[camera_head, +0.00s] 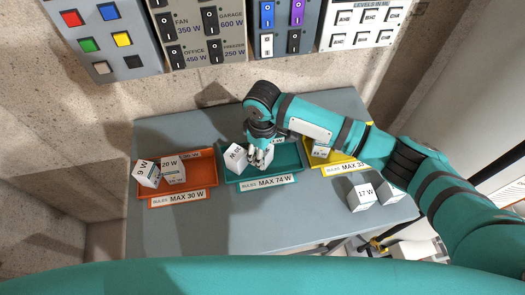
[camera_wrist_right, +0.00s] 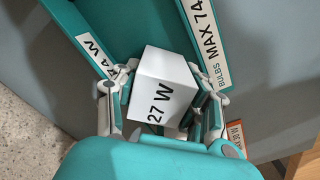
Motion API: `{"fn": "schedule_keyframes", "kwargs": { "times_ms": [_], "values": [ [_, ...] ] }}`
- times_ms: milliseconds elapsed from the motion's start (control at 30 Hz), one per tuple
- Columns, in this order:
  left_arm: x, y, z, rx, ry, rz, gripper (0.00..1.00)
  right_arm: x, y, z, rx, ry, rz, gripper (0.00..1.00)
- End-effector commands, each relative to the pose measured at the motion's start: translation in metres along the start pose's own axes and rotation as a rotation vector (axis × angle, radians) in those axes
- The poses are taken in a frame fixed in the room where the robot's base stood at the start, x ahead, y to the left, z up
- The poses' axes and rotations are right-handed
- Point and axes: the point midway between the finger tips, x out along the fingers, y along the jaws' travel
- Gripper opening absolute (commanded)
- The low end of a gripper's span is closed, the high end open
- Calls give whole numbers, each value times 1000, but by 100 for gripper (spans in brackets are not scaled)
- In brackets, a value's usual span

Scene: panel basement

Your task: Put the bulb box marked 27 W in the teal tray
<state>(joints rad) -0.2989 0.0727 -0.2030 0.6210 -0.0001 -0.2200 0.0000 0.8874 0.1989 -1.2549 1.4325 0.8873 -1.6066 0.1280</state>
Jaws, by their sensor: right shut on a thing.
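The white bulb box marked 27 W (camera_wrist_right: 160,90) is between the fingers of my right gripper (camera_wrist_right: 163,108) in the wrist view. In the head view the box (camera_head: 236,157) shows at the left of my right gripper (camera_head: 259,158), its print upside down. The gripper is shut on it. The teal tray (camera_head: 290,172) has a MAX 74 W label on its front. The box is over or inside the tray's left part; whether it touches the floor I cannot tell. The tray also shows in the wrist view (camera_wrist_right: 178,20). My left gripper is not in view.
An orange tray (camera_head: 207,187) on the left holds boxes marked 9 W (camera_head: 146,173) and 20 W (camera_head: 172,169). A yellow tray (camera_head: 350,158) is partly behind my arm. A 17 W box (camera_head: 361,196) stands on the grey table (camera_head: 250,222) at right. Switch panels hang behind.

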Motion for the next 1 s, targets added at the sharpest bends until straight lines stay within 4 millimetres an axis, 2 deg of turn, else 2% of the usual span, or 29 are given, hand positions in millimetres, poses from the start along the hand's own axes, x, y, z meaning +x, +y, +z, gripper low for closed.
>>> {"fn": "schedule_keyframes", "kwargs": {
  "times_ms": [100, 133, 300, 667, 767, 1000],
  "values": [
    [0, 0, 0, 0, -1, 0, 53, 3, 0, 0, 0, 0, -1, 12],
    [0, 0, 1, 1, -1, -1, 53, 3, 0, 0, 0, 0, 0, 46],
    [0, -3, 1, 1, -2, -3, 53, 2, 0, 0, 0, 0, 0, 66],
    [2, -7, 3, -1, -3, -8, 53, -4, 0, 0, 0, 2, 0, 66],
    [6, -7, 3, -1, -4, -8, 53, -17, 0, -1, -1, 5, 0, 66],
    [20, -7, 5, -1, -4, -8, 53, -69, 0, -1, -2, 4, 1, 66]
  ]
}}
